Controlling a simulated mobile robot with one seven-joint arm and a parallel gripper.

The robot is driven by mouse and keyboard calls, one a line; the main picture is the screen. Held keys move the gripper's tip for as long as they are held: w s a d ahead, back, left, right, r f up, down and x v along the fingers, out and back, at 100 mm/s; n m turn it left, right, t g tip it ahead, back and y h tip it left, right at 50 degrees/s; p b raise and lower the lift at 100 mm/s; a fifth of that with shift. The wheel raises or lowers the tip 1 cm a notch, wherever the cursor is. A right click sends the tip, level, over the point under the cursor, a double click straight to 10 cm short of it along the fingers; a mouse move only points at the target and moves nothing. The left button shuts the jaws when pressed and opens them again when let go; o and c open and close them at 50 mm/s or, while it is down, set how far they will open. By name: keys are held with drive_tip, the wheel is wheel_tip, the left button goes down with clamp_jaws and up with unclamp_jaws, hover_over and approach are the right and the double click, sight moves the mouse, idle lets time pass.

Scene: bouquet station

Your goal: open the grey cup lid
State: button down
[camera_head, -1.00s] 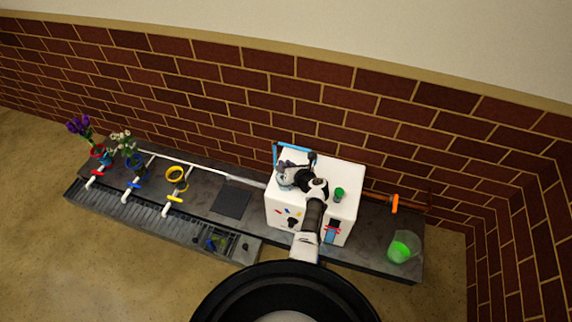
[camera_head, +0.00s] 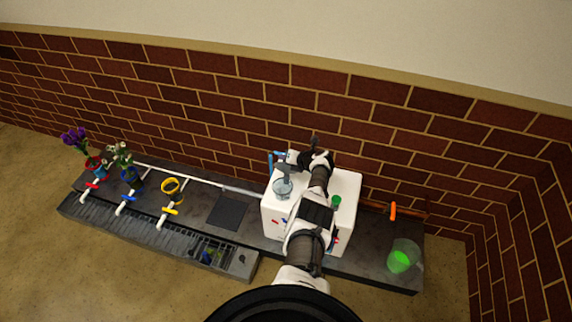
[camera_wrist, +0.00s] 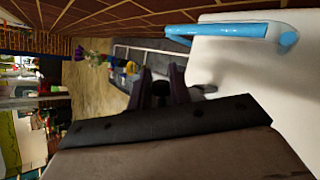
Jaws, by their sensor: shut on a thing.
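The clear grey cup (camera_head: 283,188) stands on the left part of the white box's top in the head view, and its round upper rim shows. My gripper (camera_head: 286,157) is behind the cup, low over the box's back edge and pointing left. In the wrist view my gripper's dark fingers (camera_wrist: 160,84) are closed around a small dark piece (camera_wrist: 160,92), seemingly part of the grey lid. The lid itself is mostly hidden, so I cannot tell its exact angle.
A blue bar (camera_wrist: 220,31) stands close by at the box's back left corner. A green-topped item (camera_head: 336,201) is on the white box (camera_head: 345,187). Flower vases (camera_head: 95,163) and coloured taps are at left. A cup of green liquid (camera_head: 402,259) is at right. The brick wall is close behind.

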drive_tip(key=shift+w+d, duration=0.2)
drive_tip(key=shift+w, duration=0.1)
idle(0.4)
drive_tip(key=c, duration=1.4)
unclamp_jaws()
drive_tip(key=shift+f, duration=0.1)
drive_tip(key=shift+s+d+r+p, duration=0.15)
drive_tip(key=shift+s+r+p, duration=0.05)
drive_tip(key=shift+r+p, duration=0.15)
drive_tip(key=p+v, duration=0.8)
drive_tip(key=v, duration=0.5)
drive_tip(key=shift+s+f, duration=0.15)
